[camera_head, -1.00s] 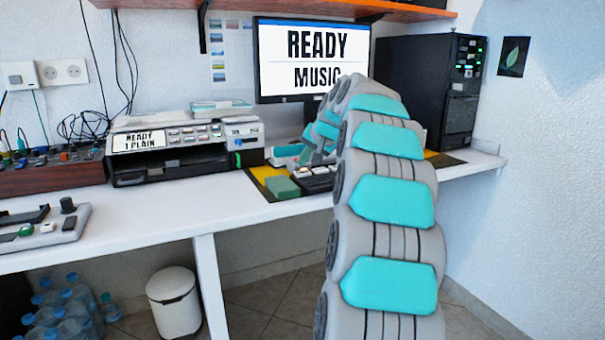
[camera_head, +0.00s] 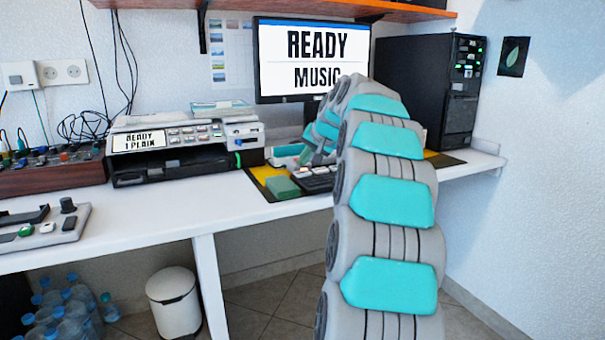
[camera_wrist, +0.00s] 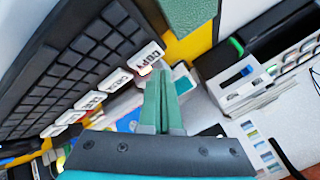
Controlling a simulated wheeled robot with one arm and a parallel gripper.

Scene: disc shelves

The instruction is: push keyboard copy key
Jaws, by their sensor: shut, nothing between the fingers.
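The black keyboard (camera_wrist: 62,62) fills the left of the wrist view, with a row of white labelled keys along one edge. The copy key (camera_wrist: 147,55) is the white one at the upper right end of that row, lettered COPY. My gripper (camera_wrist: 161,72) has its green fingers shut and empty, with the tips just below and right of the copy key in the picture. I cannot tell whether they touch it. In the head view the keyboard (camera_head: 318,182) shows only partly, and my arm hides the rest.
The monitor (camera_head: 312,60) reads READY MUSIC. A printer (camera_head: 185,150) stands left on the white desk (camera_head: 130,215), and a black computer tower (camera_head: 410,85) stands right. A green block (camera_head: 281,188) lies beside the keyboard on the mat; it also shows in the wrist view (camera_wrist: 190,12).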

